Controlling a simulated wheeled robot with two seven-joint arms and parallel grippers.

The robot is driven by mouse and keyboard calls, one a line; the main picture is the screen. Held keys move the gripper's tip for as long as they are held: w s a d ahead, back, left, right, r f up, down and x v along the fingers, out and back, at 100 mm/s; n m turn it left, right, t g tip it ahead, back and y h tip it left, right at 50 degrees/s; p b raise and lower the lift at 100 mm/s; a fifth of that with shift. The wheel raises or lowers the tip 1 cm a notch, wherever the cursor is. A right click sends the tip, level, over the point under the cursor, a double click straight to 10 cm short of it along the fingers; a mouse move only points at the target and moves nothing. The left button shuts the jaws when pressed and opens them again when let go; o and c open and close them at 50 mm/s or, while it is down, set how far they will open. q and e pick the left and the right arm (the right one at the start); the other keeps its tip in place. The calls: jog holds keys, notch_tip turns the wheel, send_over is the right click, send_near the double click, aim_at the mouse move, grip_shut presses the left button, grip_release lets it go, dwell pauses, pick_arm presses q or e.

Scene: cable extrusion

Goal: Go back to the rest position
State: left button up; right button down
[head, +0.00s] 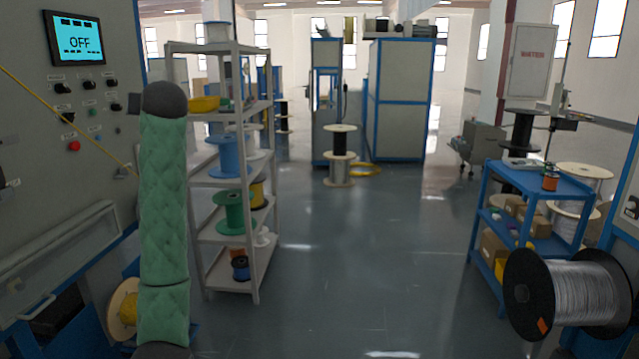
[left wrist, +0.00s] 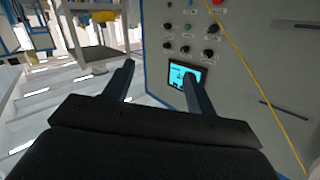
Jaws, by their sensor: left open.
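My left arm (head: 163,200), in a green padded sleeve, stands upright at the left of the head view, in front of the grey control panel (head: 35,110). Its dark wrist end is level with the panel's knobs; the fingers cannot be made out there. In the left wrist view my left gripper (left wrist: 160,82) has its two dark fingers apart, with nothing between them. The panel's screen (head: 74,38) reads OFF; it also shows in the left wrist view (left wrist: 187,76), partly behind the right-hand finger. My right gripper is not in view.
A grey shelf (head: 255,215) with several spools stands just right of my left arm. A blue cart (head: 540,182) and a large black-flanged spool (head: 516,290) are at the right. A yellow cable (head: 60,110) runs past the panel. The middle floor (head: 370,250) is clear.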

pick_arm(q)
jog(key=s+d+f+m+g+h+p, duration=0.1)
jog(key=s+d+f+m+h+p, duration=0.15)
jog(key=s+d+f, duration=0.65)
jog(key=s+d+f+m+h+p, duration=0.15)
jog(key=s+d+f+h, duration=0.35)
jog(key=f, duration=0.9)
jog(key=s+d+f+m+g+h+p, duration=0.1)
jog(key=s+d+f+m+h, duration=0.3)
jog(key=d+f, duration=0.55)
jog(key=s+d+f+g+p, duration=0.1)
jog(key=s+f+g+p, duration=0.1)
jog(key=s+f, duration=0.7)
jog(key=s+d+f+g+p, duration=0.1)
jog(key=s+f+g, duration=0.3)
jog(key=s+f, duration=0.6)
jog(key=s+d+f+g+p, duration=0.1)
jog(key=s+f, duration=0.8)
jog(key=s, duration=1.1)
jog(key=shift+s+d+f+n+g+p, duration=0.3)
jog(key=shift+s+d+g+p, duration=0.1)
jog(key=shift+g+p, duration=0.5)
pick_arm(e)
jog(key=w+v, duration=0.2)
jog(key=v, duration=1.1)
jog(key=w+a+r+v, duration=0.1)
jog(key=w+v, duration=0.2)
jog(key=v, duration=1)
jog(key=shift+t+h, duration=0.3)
